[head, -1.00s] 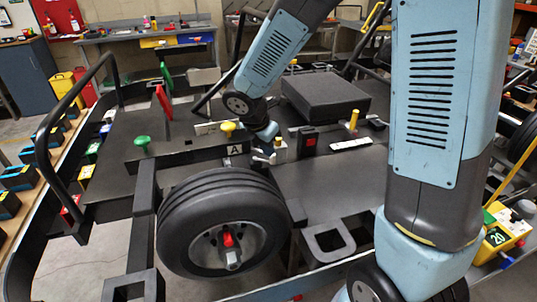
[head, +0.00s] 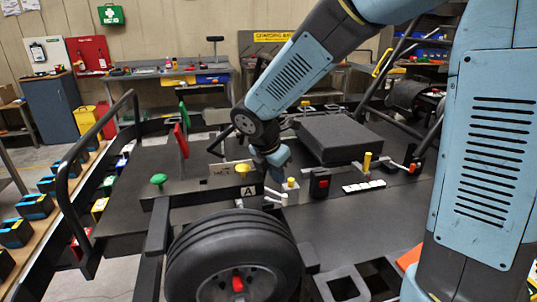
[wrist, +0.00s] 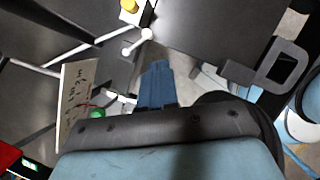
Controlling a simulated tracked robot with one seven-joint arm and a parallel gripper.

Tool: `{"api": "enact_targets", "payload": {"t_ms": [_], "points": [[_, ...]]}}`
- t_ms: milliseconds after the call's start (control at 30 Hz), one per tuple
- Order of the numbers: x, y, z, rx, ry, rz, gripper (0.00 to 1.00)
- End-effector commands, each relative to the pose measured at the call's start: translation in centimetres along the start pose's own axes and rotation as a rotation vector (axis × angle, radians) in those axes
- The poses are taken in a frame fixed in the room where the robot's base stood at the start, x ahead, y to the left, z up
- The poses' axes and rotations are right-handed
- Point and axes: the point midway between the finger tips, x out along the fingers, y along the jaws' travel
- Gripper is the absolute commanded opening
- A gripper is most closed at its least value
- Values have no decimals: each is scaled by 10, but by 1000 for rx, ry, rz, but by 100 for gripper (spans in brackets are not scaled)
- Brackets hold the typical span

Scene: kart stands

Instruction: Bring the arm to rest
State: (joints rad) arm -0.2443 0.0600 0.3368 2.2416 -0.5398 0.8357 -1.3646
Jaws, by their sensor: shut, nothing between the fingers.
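My arm reaches over the kart stand from the upper right in the head view. My gripper (head: 277,162) points down above the dark deck, beside a small white block with a yellow top (head: 291,188) and white ball-ended levers (head: 274,196). In the wrist view its blue fingers (wrist: 157,84) are together, with nothing between them. The white levers (wrist: 128,53) lie just past the fingertips there, and I see no contact.
A kart wheel (head: 235,260) stands in front of the deck. A dark box (head: 342,138) sits right of my gripper. Red (head: 181,140) and green levers, a green knob (head: 158,180) and a yellow knob (head: 242,170) rise on the left. A black rail (head: 70,170) edges the stand.

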Motion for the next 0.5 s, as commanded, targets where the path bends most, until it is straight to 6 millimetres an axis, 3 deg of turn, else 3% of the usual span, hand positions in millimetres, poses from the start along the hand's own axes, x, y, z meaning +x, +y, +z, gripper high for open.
{"api": "enact_targets", "payload": {"t_ms": [167, 500], "points": [[-19, -27, 22, 242, 0, 13, 0], [-64, -110, 60, 964, 48, 54, 0]]}}
